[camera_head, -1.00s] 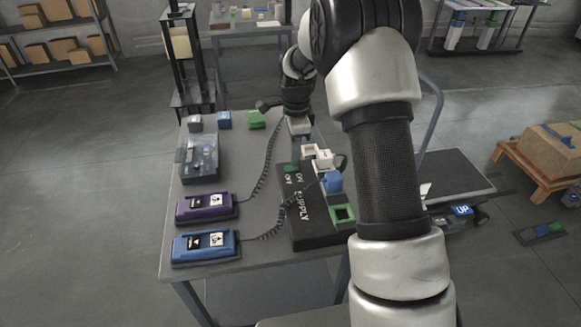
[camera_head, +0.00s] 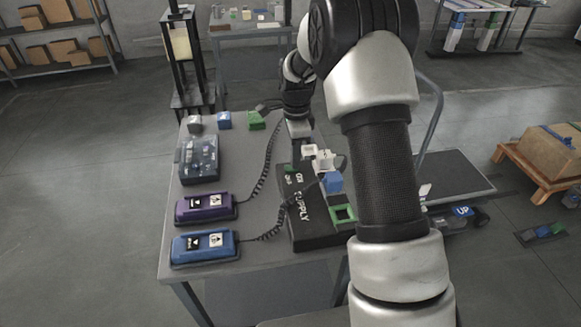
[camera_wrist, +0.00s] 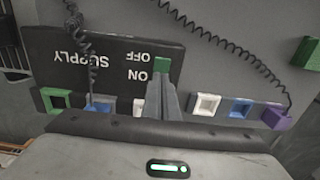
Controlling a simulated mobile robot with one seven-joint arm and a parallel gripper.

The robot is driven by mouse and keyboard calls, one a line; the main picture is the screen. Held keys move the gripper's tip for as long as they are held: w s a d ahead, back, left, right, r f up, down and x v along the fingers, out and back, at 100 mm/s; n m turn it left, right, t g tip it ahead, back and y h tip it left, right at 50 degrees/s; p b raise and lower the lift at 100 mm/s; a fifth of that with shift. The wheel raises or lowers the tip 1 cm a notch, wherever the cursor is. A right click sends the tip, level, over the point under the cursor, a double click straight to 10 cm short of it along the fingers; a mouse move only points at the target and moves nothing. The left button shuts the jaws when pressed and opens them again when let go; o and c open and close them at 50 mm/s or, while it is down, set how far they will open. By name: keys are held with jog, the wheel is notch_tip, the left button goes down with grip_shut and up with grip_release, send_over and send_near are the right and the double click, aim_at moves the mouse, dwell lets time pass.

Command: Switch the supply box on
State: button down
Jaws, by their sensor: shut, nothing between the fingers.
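The supply box (camera_head: 322,238) is a black box with white SUPPLY, ON and OFF lettering, lying on the grey table. It also shows in the wrist view (camera_wrist: 100,75), lettering upside down. A small green switch (camera_wrist: 161,64) is beside the ON and OFF words. My gripper (camera_wrist: 162,80) is shut and empty, its tips pointing at the switch's ON end. Whether they touch it I cannot tell. In the head view my gripper (camera_head: 297,163) is at the box's far end and hides part of it.
A purple pendant (camera_head: 206,207) and a blue pendant (camera_head: 205,246) lie left of the box, with coiled cables. A blue plug (camera_head: 333,182) and a green socket (camera_head: 343,213) are along its right side. A clear-topped box (camera_head: 198,160) stands at the table's left edge.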

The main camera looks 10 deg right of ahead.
notch_tip(320, 180, up, 7)
jog(key=p, duration=0.4)
jog(key=shift+p, duration=0.3)
jog(key=shift+f, duration=0.1)
jog(key=s+r+n+t+p, duration=0.15)
jog(key=s+r+n, duration=0.25)
jog(key=s+r, duration=0.5)
jog(key=s+r+n+t+p, duration=0.15)
jog(key=s+r+n, duration=0.35)
jog(key=r, duration=0.8)
jog(key=s+r+n+t+p, duration=0.2)
jog(key=s+r+n, duration=0.3)
jog(key=s, duration=1.2)
jog(key=n+p, duration=0.1)
jog(key=n, duration=0.3)
jog(key=shift+t+p, duration=0.3)
jog(key=shift+p, duration=0.1)
jog(key=shift+w, duration=0.15)
